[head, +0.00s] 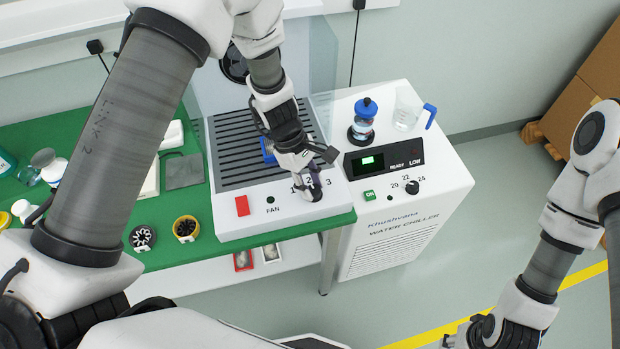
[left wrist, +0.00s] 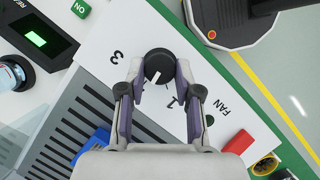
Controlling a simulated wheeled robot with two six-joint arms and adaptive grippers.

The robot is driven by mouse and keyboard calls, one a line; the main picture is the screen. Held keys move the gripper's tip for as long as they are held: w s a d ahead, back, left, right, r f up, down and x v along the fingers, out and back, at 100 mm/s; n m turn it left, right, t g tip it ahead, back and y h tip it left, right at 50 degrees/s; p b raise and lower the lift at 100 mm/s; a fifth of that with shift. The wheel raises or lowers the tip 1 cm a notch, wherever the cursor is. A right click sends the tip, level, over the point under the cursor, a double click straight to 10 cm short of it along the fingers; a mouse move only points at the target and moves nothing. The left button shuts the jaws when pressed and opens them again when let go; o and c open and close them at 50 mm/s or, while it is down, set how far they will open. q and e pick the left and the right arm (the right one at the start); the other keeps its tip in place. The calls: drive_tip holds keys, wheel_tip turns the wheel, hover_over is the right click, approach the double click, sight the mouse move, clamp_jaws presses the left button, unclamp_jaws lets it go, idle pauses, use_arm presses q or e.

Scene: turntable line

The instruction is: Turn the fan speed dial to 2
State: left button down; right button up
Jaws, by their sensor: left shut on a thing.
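The fan speed dial is a black round knob (left wrist: 159,66) with a white pointer line, in the upper middle of the left wrist view. The fan unit (head: 228,222) has a white front panel marked FAN, 1, 2 and 3. My left gripper (head: 313,196) is at the dial; in the left wrist view its fingers (left wrist: 155,92) are shut on the knob from both sides. The pointer slants toward the gripper, between the 1 and the 3. The 2 is hidden in the wrist view. My right arm shows at lower right; its gripper is not in view.
A red switch (head: 242,206) sits left of the dial. The water chiller (head: 440,182) stands close on the right, with its own knob (head: 412,187), a green ON button (head: 369,195) and a beaker (head: 407,108).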

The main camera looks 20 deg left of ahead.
use_arm(q)
drive_tip(key=shift+s+f+m+g, duration=0.1)
drive_tip(key=shift+m+g, duration=0.3)
drive_tip(key=shift+m, duration=0.5)
drive_tip(key=shift+p, duration=0.3)
drive_tip(key=c, duration=0.8)
unclamp_jaws()
drive_tip(key=shift+d, duration=0.1)
drive_tip(key=shift+w+r, duration=0.25)
drive_tip(key=shift+r, duration=0.25)
drive_tip(key=v, duration=1.1)
